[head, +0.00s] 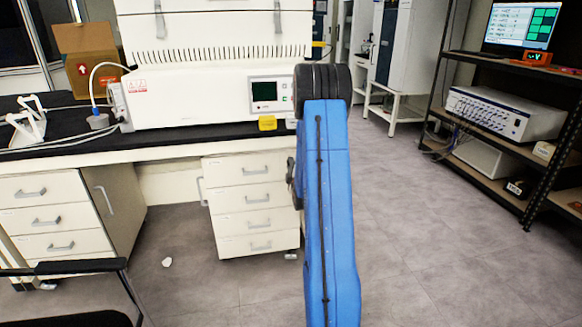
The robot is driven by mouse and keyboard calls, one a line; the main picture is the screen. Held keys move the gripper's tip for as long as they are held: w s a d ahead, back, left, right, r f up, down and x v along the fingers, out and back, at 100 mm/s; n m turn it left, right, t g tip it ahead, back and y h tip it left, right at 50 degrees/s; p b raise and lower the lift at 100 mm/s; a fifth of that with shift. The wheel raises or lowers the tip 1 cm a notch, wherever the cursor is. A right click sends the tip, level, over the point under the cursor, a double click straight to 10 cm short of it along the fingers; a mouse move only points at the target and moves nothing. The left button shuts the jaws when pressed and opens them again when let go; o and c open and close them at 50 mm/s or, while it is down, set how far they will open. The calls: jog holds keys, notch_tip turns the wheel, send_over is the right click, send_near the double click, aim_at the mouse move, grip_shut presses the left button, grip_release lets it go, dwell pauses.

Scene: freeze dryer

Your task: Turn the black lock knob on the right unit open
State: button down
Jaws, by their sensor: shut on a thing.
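My blue arm link with its black joint rises through the middle of the head view. My gripper is not visible, and my arm covers what is directly behind it. I cannot make out the black lock knob. A white bench instrument (190,88) with a dark green screen stands on the black bench top left of my arm. Its right end is hidden by my arm. I cannot tell which one is the right unit.
White drawers (254,222) stand under the bench (60,156). A cardboard box (88,58) is at the back left. A chair (75,268) is at the lower left. A black shelf rack (505,170) with instruments and a monitor (520,28) is at right. Grey floor (430,235) between is clear.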

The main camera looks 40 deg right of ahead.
dwell(0.4)
jog(key=c, duration=1.5)
grip_release()
jog(key=shift+c, duration=0.2)
